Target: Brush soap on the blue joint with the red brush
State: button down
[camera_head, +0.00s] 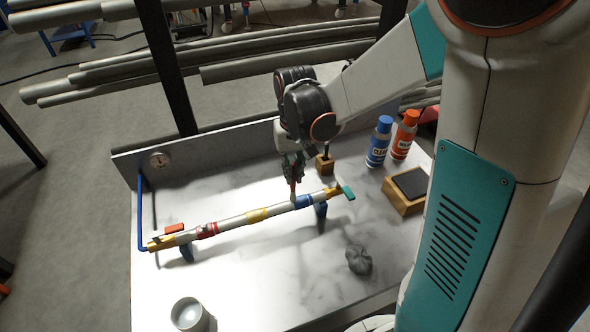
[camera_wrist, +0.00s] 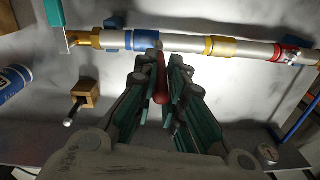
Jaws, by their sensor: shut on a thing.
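My gripper (camera_head: 292,178) is shut on the red brush (camera_wrist: 161,78), which points down at the pipe. The brush also shows in the head view (camera_head: 293,187). The pipe runs across the bench on blue supports, with yellow, red and blue joints. The blue joint (camera_head: 304,201) is near the pipe's right end; in the wrist view the blue joint (camera_wrist: 142,40) is just left of the brush tip. The tip is at or very near the pipe beside that joint; I cannot tell whether it touches. A pale cup (camera_head: 190,315) with whitish contents stands at the front left.
A wooden block (camera_head: 325,165) holding a dark-handled tool stands behind the pipe. Blue (camera_head: 379,143) and orange (camera_head: 405,136) bottles stand at the back right, near a wooden box with a dark pad (camera_head: 409,184). A crumpled grey cloth (camera_head: 358,259) lies in front.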

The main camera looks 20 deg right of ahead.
jog(key=shift+d, duration=0.2)
jog(key=d, duration=0.4)
jog(key=shift+f+b, duration=0.1)
jog(key=shift+b, duration=0.25)
dwell(0.5)
jog(key=shift+a, duration=0.15)
jog(key=shift+a, duration=2.15)
